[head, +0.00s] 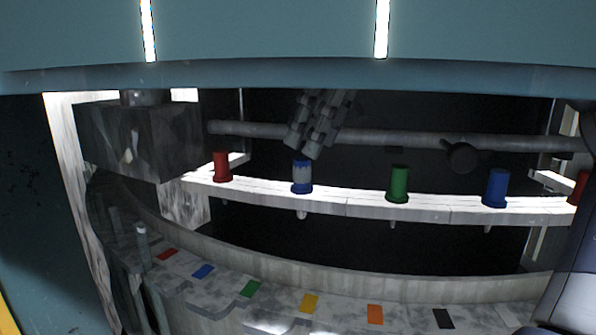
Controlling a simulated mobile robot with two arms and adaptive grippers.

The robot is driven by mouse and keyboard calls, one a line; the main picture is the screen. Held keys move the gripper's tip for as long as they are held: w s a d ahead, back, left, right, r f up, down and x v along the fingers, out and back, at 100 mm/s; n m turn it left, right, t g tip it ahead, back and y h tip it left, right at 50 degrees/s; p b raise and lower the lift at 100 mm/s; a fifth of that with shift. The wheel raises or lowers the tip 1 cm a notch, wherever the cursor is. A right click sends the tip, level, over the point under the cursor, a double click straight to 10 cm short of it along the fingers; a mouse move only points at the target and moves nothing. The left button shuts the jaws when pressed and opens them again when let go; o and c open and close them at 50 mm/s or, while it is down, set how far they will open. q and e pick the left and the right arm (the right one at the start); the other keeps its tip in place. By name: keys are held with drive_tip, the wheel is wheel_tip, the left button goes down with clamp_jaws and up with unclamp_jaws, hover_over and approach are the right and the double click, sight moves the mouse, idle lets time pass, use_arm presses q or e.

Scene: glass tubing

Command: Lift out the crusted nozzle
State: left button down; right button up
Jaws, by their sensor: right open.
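The crusted nozzle (302,178) is a short blue cylinder with a pale, greyish coating around its side. It stands upright in the white rail (350,199), and a small tip shows under the rail below it. My right gripper (303,149) hangs just above this nozzle, its grey fingers pointing down and slightly left. It is open, with nothing seen between the fingers. A small gap seems to separate the fingertips from the nozzle top. The upper part of the gripper is hidden by the hood edge. My left gripper is not in view.
On the rail also stand a red nozzle (222,167), a green nozzle (398,184), a blue nozzle (496,188) and another red one (580,188). A grey pipe (410,139) runs behind. A blue-grey hood (270,76) crosses above. Coloured plates, including a yellow one (310,303), lie below.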

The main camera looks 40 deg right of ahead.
sight(303, 159)
drive_tip(key=shift+s+a+f, duration=0.1)
drive_tip(key=shift+a+f, duration=0.1)
drive_tip(key=shift+f, duration=0.1)
drive_tip(key=shift+w+d+f+p, duration=0.1)
drive_tip(key=shift+w+f+p, duration=0.75)
drive_tip(key=shift+f, duration=0.25)
drive_tip(key=shift+w+d+f, duration=0.2)
drive_tip(key=shift+w+f, duration=0.5)
drive_tip(key=shift+f, duration=0.35)
drive_tip(key=shift+s+a+f, duration=0.1)
drive_tip(key=shift+s+a, duration=0.1)
drive_tip(key=shift+a, duration=0.05)
drive_tip(key=shift+w+d, duration=0.1)
clamp_jaws()
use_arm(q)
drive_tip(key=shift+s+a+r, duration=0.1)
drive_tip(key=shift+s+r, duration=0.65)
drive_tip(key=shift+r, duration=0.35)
